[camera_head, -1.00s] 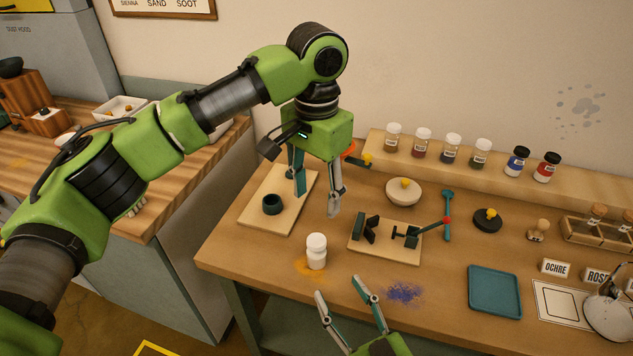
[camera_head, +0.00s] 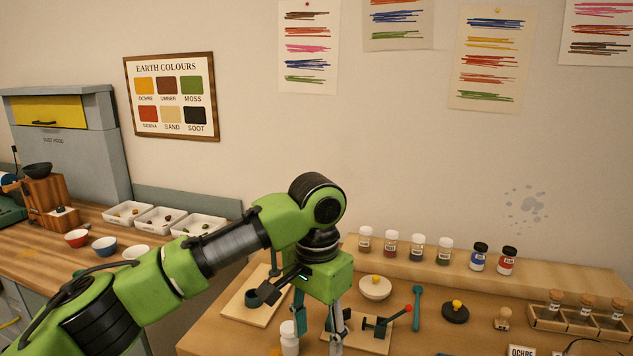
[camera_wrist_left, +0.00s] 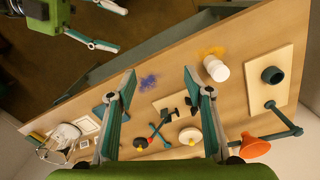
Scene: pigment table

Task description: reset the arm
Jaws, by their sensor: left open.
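My left gripper (camera_head: 318,328) hangs over the workbench from my green arm, fingers apart and nothing between them. The wrist view shows its two spread fingers (camera_wrist_left: 159,73). A white bottle (camera_head: 290,340) stands beside it on the bench; in the wrist view the bottle (camera_wrist_left: 216,68) is just right of the fingers. The dark clamp-like fixture (camera_head: 374,328) on a wooden board is right of the gripper in the head view. My right gripper is outside the head view; the wrist view shows it at upper left (camera_wrist_left: 115,28), fingers apart and empty.
Several jars (camera_head: 417,247) line the raised back shelf. An orange lamp (camera_wrist_left: 256,146) shows in the wrist view.

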